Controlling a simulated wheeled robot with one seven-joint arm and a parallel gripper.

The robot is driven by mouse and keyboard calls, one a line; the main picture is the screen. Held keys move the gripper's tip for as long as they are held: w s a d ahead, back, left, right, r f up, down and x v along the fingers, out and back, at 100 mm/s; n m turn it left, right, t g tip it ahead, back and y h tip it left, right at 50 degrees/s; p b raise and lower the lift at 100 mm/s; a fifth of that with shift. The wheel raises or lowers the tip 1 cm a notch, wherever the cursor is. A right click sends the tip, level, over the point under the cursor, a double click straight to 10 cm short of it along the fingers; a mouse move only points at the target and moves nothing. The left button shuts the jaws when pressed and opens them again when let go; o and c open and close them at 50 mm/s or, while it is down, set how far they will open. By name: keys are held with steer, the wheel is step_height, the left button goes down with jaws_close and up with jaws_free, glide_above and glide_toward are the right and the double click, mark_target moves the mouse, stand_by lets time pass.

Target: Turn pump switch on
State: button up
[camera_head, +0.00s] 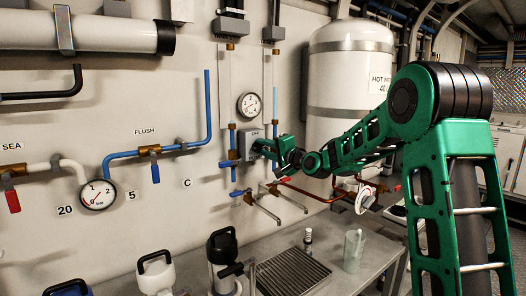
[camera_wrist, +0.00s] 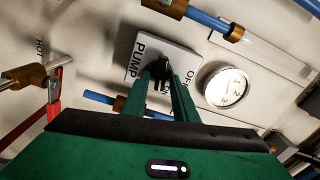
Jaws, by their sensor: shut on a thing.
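The pump switch is a small grey-white box on the wall, marked PUMP and OFF; the box (camera_wrist: 183,58) fills the upper middle of the wrist view and also shows in the head view (camera_head: 247,135). Its black knob (camera_wrist: 160,70) sits between the two green fingers of my gripper (camera_wrist: 164,78). The gripper is shut on the knob. In the head view my gripper (camera_head: 265,148) reaches the box from the right, and my arm hides the knob. Part of another label shows between the fingers. The knob's exact setting is hard to tell.
A round gauge (camera_head: 248,105) is just above the box, near upright blue pipes. Taps (camera_head: 262,207) and a red-brown pipe (camera_head: 322,196) lie below. A white hot water tank (camera_head: 350,80) stands right. The counter (camera_head: 330,255) holds a drain grate, bottle and jug.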

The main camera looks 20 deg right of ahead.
steer(key=shift+d+f+m, duration=0.15)
steer(key=shift+d+m, duration=0.05)
steer(key=shift+m, duration=0.4)
steer(key=shift+d+f+m, duration=0.1)
steer(key=shift+d+m, duration=0.05)
steer(key=shift+m, duration=0.45)
steer(key=o, duration=0.7)
steer(key=shift+w+f, duration=0.1)
steer(key=shift+a, duration=0.1)
steer(key=v, duration=1)
steer(key=shift+s, duration=0.4)
